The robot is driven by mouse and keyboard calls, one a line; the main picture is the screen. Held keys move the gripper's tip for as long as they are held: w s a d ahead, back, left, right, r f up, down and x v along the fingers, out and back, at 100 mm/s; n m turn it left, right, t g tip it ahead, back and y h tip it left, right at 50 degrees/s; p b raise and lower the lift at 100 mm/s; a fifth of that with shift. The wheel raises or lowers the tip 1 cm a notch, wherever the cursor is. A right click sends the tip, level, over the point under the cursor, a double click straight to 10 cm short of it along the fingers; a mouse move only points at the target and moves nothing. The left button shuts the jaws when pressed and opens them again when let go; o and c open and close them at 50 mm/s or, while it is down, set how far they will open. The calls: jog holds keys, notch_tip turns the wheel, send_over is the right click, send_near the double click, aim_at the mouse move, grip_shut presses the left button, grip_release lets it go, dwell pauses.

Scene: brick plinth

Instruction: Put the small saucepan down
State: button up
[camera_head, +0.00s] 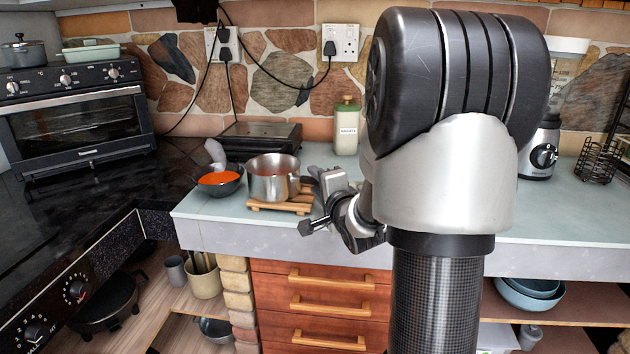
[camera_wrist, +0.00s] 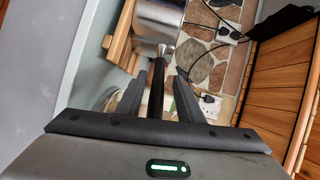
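The small saucepan (camera_head: 273,180) is a shiny steel pan with a dark handle. It stands upright on a slatted wooden trivet (camera_head: 262,207) on the pale worktop and appears to rest on it. My gripper (camera_head: 318,188) is to its right, at the handle side. In the wrist view the pan (camera_wrist: 158,18) is at the top and its dark handle (camera_wrist: 157,88) runs down between the two fingers of my gripper (camera_wrist: 160,82). A gap shows on both sides of the handle, so the fingers are open around it. The trivet (camera_wrist: 117,42) shows at left.
A dark bowl (camera_head: 219,186) with orange contents stands close left of the pan. Behind are a dark flat appliance (camera_head: 262,137) and a labelled bottle (camera_head: 347,128). A blender base (camera_head: 541,152) and wire rack (camera_head: 598,160) stand right. Worktop in front of the trivet is clear.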

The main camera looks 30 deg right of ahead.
jog(key=s+a+r, duration=0.1)
jog(key=s, duration=0.9)
jog(key=shift+s+a+r+b, duration=0.2)
jog(key=shift+a+b, duration=0.05)
jog(key=shift+b, duration=0.2)
